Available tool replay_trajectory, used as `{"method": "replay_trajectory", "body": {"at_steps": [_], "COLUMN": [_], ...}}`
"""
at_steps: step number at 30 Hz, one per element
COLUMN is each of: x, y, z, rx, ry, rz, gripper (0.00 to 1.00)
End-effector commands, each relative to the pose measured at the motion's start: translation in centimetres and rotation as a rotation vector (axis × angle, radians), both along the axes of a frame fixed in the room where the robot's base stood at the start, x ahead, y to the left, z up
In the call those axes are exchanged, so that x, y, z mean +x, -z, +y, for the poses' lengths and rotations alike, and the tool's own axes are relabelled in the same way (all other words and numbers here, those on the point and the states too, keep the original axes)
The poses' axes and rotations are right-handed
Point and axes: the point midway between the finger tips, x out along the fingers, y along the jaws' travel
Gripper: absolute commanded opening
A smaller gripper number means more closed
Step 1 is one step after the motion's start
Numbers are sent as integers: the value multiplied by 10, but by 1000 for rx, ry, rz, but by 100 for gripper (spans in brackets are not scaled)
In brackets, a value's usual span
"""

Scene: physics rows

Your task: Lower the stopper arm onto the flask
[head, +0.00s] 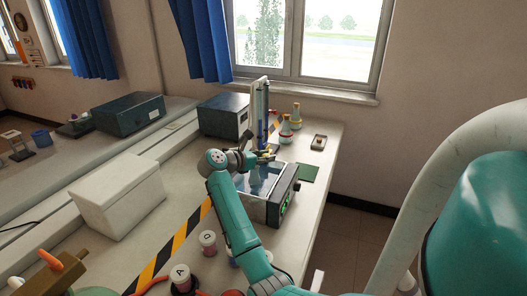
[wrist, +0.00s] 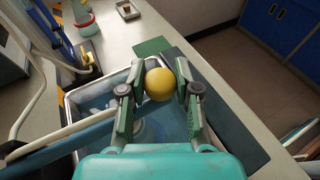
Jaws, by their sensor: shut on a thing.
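My gripper (wrist: 160,72) is shut on a yellow ball-shaped knob (wrist: 160,86), one finger on each side, above the metal bath. In the wrist view, a blue-grey bar (wrist: 60,143) runs from the left edge to the gripper; it looks like the stopper arm, but its joint with the knob is hidden. Below, the water bath (wrist: 75,101) holds blue water and a pale rounded form that may be the flask, mostly hidden by my gripper. In the head view, my gripper (head: 264,154) is over the bath (head: 279,206), beside the upright stand (head: 260,100).
Two conical flasks with coloured bands (head: 286,134) stand behind the bath. A small tray (head: 318,142) and a green mat (head: 308,173) lie to the right. A white box (head: 120,200) and lettered jars (head: 181,278) are left and in front. The bench's right edge is close to the bath.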

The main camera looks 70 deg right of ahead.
Motion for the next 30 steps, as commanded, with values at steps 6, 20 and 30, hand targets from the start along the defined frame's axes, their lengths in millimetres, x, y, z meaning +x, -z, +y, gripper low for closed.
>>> {"method": "replay_trajectory", "body": {"at_steps": [6, 20, 30], "x": [-2, -2, -1], "y": [7, 10, 7], "z": [0, 0, 1], "rx": [1, 5, 1], "ry": [1, 2, 1], "rz": [4, 8, 5], "gripper": [0, 51, 56]}}
